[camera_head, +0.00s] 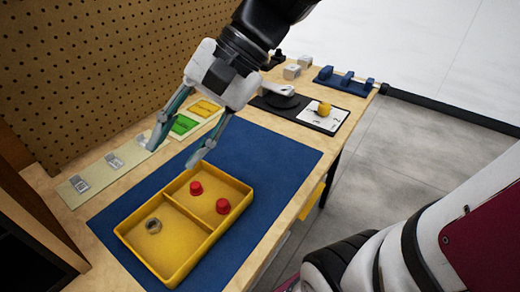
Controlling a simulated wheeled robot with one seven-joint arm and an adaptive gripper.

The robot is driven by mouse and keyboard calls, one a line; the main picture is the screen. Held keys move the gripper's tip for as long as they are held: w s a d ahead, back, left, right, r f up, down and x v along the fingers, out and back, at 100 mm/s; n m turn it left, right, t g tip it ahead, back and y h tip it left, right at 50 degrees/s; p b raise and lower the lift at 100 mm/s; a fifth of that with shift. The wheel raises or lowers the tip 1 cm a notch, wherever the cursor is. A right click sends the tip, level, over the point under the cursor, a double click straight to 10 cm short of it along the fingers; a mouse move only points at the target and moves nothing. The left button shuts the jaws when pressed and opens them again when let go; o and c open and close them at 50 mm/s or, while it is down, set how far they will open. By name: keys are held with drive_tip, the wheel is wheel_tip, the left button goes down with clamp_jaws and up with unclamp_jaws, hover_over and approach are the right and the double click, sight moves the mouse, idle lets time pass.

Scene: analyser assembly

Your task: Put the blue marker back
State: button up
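My gripper (173,156) is open, with its two fingers spread wide and nothing seen between them. It is over the left side of the workbench, near the pale strip and above the upper edge of the blue mat. I cannot make out a blue marker for certain. The strip (75,197) carries several small silver pieces, a green card (184,125) and a yellow card (204,107). The gripper's fingers hide part of the strip and mat.
A yellow two-part tray (160,270) on the blue mat (285,150) holds two red caps (222,206) and a metal nut (153,226). A dark board with a yellow ball (324,109) and a blue rack (343,85) stand farther back. A pegboard (90,70) borders the bench.

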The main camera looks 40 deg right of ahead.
drive_tip(key=s+d+f+n+h, duration=0.2)
drive_tip(key=s+d+n+h, duration=0.2)
drive_tip(key=s, duration=0.4)
drive_tip(key=s+d+f+n+h, duration=0.2)
drive_tip(key=s+d+n+h, duration=0.2)
drive_tip(key=s, duration=0.3)
drive_tip(key=shift+s+d+f+g, duration=0.3)
drive_tip(key=shift+s+d+f, duration=0.1)
drive_tip(key=shift+d, duration=0.15)
